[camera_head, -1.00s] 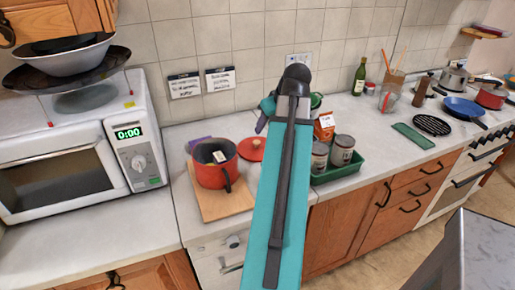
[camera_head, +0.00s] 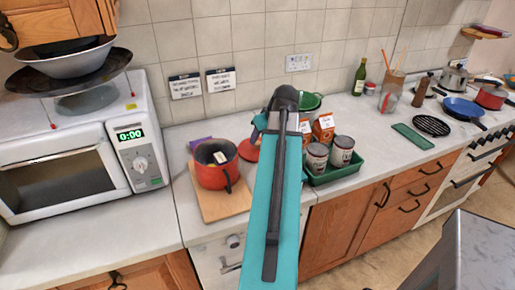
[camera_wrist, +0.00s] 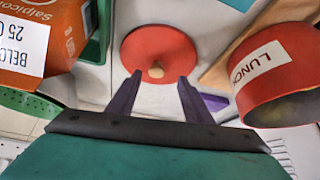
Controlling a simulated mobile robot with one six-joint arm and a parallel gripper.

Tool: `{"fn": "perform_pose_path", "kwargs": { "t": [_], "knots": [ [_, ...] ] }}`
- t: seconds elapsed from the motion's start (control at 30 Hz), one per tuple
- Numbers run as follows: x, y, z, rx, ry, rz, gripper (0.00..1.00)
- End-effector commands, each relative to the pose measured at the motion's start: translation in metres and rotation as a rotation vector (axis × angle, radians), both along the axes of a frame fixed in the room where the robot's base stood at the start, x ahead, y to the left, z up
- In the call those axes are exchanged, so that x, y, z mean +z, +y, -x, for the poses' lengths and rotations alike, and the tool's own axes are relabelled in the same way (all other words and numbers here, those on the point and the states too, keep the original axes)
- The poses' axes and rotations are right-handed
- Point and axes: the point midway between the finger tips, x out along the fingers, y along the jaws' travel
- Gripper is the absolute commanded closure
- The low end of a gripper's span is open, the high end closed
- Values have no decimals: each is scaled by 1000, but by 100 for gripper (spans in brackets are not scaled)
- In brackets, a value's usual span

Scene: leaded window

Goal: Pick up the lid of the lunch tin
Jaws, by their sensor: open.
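The red lid (camera_wrist: 150,48) lies flat on the worktop, a round disc with a pale knob in its middle. In the head view the lid (camera_head: 247,152) is partly hidden by my arm. The red lunch tin (camera_wrist: 285,78), labelled LUNCH, stands to the right of the lid in the wrist view. In the head view the tin (camera_head: 216,172) stands open on a wooden board. My gripper (camera_wrist: 160,79) is open and empty. Its fingertips appear on either side of the knob at the lid's near edge; I cannot tell whether they touch it.
An orange carton (camera_wrist: 52,32) stands close on the left in the wrist view. A green tray (camera_head: 336,173) with tins is right of my arm. The wooden board (camera_head: 212,207) lies under the tin. A microwave (camera_head: 75,160) stands at left.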

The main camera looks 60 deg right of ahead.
Motion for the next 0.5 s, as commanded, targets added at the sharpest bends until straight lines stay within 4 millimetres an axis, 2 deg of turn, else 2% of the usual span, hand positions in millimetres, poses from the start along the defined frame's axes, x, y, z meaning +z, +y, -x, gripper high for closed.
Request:
{"fn": "perform_pose_path", "kwargs": {
  "t": [0.5],
  "knots": [
    [-5,-3,-2,-1,1,-1,54]
  ]
}}
